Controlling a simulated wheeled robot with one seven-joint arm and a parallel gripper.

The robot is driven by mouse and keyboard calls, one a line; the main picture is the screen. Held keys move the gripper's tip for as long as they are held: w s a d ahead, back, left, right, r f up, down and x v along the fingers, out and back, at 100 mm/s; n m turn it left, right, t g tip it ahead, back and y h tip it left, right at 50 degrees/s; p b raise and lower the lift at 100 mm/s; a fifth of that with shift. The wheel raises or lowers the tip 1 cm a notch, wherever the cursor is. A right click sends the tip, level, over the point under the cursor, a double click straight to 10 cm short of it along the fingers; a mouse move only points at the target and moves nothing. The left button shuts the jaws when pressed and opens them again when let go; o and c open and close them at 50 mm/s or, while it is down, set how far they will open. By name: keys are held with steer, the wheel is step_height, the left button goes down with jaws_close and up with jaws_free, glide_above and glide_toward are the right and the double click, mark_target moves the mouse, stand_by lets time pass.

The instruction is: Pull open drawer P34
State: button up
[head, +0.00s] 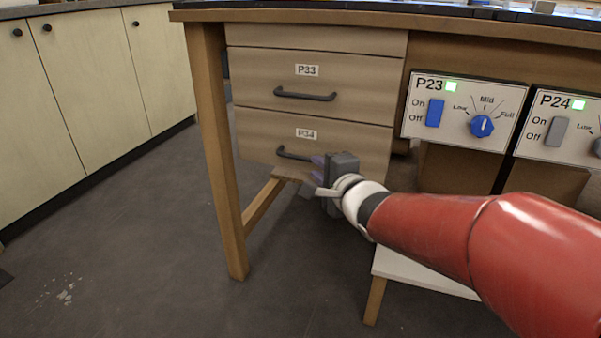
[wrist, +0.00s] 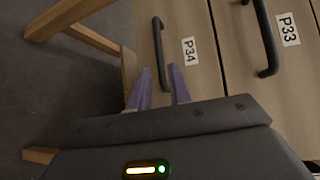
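Drawer P34 (head: 262,142) is the lower wooden drawer under the bench, labelled P34, and its front is level with the drawer above. Its dark bar handle (head: 287,154) is partly hidden behind my gripper (head: 316,174) in the head view. In the wrist view, the P34 handle (wrist: 158,50) runs down toward my gripper (wrist: 163,88). The two purple fingers are apart, with the near end of the handle between or just beyond their tips. I cannot tell whether they touch it. The gripper is open.
Drawer P33 (head: 340,82) with its own handle (head: 305,95) is directly above. A bench leg (head: 216,150) stands to the left. Control panels P23 (head: 464,108) and P24 (head: 562,125) are on the right. The floor (head: 130,230) at left is clear.

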mark_target(302, 159)
steer(key=shift+y, duration=0.3)
steer(key=b+x, duration=0.1)
steer(key=x, duration=0.7)
steer(key=shift+a+f, duration=0.1)
steer(key=shift+a, duration=0.2)
steer(key=shift+c, duration=0.3)
jaws_close()
